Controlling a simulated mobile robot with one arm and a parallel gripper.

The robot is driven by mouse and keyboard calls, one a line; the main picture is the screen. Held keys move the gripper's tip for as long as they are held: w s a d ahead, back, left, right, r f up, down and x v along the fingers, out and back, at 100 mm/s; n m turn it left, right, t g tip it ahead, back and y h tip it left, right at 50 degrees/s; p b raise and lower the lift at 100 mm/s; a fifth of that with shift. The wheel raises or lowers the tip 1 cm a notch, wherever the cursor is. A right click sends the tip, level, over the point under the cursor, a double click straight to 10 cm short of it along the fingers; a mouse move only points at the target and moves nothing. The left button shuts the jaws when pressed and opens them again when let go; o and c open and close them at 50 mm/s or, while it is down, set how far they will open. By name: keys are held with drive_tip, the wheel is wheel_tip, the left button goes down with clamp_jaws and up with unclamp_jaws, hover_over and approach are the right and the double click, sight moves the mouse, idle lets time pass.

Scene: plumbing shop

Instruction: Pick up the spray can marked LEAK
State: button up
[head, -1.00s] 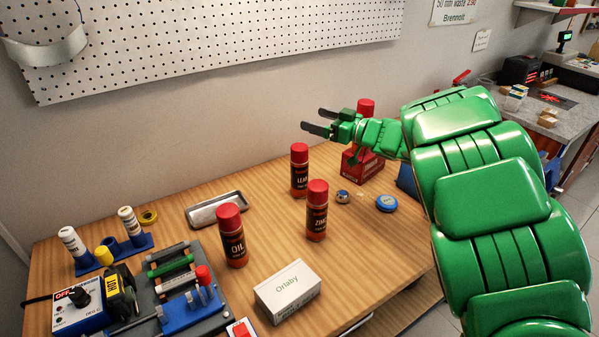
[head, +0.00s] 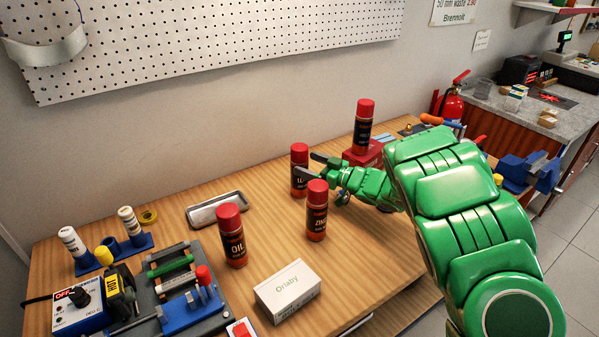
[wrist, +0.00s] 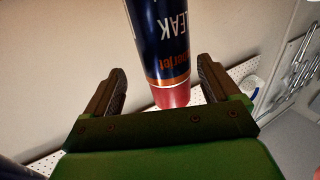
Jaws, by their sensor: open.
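The LEAK spray can (head: 299,153), dark with a red cap, stands upright on the wooden bench. My gripper (head: 313,165) is beside it on the right, its two dark fingers pointing at the can and partly covering its label. In the wrist view the can (wrist: 160,40) appears upside down, with LEAK readable, in the gap between the fingers of my open gripper (wrist: 160,70). Clear space shows on both sides of the can there. I cannot tell how deep it sits between them.
The ZINC can (head: 316,212) stands close in front of my gripper. The OIL can (head: 231,236) is further left. Another red-capped can (head: 363,125) stands on a red box (head: 362,155) behind. A metal tray (head: 216,208) and white Orlaby box (head: 287,290) lie nearby.

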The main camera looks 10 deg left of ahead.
sight(294, 160)
drive_tip(key=shift+s+x, duration=0.2)
drive_tip(key=shift+x, duration=1.2)
drive_tip(key=shift+s+x, duration=0.2)
drive_tip(key=shift+x, duration=1.15)
drive_tip(key=shift+a+r, duration=0.1)
drive_tip(key=shift+c, duration=0.4)
drive_tip(key=c, duration=1.2)
drive_tip(key=shift+o, duration=0.2)
drive_tip(key=shift+r, duration=0.1)
